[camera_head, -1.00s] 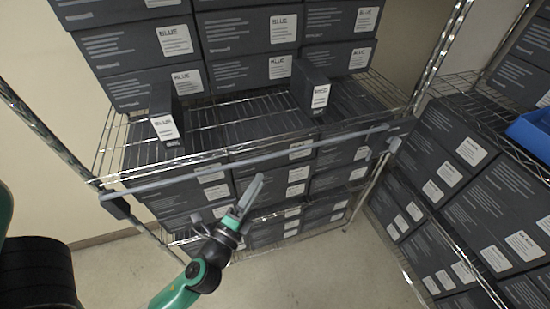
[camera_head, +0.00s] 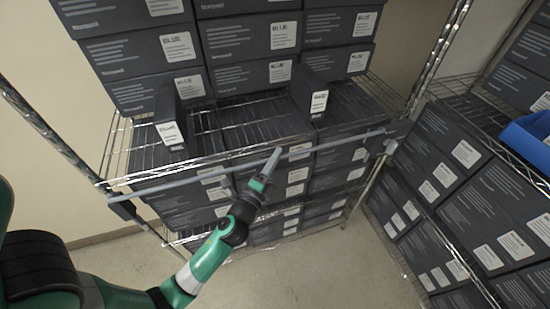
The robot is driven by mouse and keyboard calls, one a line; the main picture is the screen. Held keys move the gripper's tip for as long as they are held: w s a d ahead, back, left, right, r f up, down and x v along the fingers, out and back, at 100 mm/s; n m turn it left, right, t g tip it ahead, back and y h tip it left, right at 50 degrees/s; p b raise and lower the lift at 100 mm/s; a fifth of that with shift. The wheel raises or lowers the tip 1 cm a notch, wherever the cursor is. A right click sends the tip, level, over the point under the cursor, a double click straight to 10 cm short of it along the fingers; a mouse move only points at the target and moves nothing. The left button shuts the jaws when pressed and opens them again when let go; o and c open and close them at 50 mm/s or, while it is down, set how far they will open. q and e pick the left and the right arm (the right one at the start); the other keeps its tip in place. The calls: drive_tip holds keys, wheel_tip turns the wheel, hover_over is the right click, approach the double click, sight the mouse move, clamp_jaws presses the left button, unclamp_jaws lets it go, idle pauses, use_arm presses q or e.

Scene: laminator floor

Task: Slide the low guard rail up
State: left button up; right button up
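The low guard rail (camera_head: 190,181) is a thin grey bar across the front of the rack, just below the front edge of the wire shelf. Its ends meet dark brackets at the left post (camera_head: 122,207) and the right post. My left gripper (camera_head: 273,160) is at the middle of the rail, with its fingers pointing up and overlapping the bar in the picture. I cannot tell whether the fingers touch or grip the rail, since they show edge-on. My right gripper is not in view.
The wire shelf (camera_head: 205,145) above the rail holds two narrow dark boxes, one at left (camera_head: 168,115) and one at right (camera_head: 308,90). Large dark boxes are stacked above and below. A second rack with a blue bin (camera_head: 528,132) stands at right. Bare floor (camera_head: 320,275) lies below.

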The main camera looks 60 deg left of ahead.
use_arm(q)
clamp_jaws()
idle(1.1)
